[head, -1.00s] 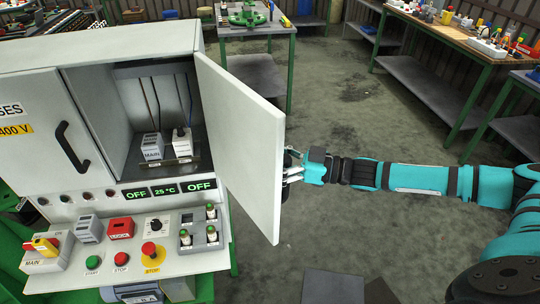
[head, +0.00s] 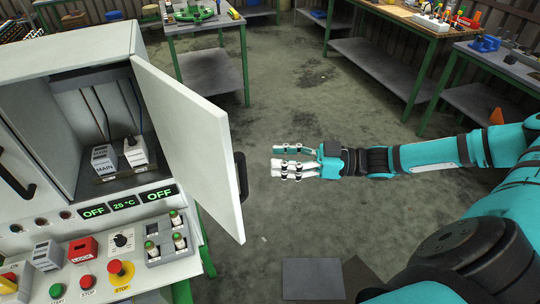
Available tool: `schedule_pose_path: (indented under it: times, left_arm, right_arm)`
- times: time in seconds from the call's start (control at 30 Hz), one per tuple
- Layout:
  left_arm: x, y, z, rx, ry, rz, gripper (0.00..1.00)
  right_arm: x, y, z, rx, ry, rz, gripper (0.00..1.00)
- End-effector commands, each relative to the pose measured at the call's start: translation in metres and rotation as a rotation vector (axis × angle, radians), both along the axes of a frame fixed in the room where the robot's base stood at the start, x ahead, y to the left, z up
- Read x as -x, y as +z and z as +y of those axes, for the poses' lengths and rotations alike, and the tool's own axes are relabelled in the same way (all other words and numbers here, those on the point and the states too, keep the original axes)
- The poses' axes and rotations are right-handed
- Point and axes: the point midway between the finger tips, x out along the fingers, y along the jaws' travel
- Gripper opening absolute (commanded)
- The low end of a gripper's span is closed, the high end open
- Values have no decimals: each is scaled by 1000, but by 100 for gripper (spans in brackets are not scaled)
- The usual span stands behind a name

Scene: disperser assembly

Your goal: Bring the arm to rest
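My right gripper (head: 283,168) is in the middle of the head view, to the right of the open cabinet door (head: 187,140). Its fingers are spread apart with nothing between them, and it is clear of the door's black handle (head: 241,175). My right arm reaches in from the right edge. My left gripper does not show.
The control cabinet (head: 60,50) stands at the left with its door swung open. Inside are white switch blocks (head: 136,151); below is a panel with buttons (head: 120,270). Workbenches (head: 400,18) stand at the back. The floor between them is free.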

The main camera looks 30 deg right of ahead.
Motion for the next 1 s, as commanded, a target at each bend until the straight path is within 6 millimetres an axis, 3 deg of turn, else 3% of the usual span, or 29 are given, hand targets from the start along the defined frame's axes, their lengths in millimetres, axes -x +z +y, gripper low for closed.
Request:
schedule_pose_path:
  times: [0.5, 0.63, 0.77, 0.9, 1.0]
  left_arm:
    - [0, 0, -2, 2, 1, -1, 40]
    - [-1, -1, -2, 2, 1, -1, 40]
    - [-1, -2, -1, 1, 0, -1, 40]
    - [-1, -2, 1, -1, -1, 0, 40]
    - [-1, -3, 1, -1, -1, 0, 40]
  right_arm:
    - [1, -2, 1, -1, 3, 1, 42]
    - [-13, -22, 1, 30, -17, -7, 42]
    - [-47, -78, -3, 112, -96, -18, 42]
    - [-80, -170, -17, 239, -251, 15, 42]
    - [-84, -245, -30, 330, -372, 93, 42]
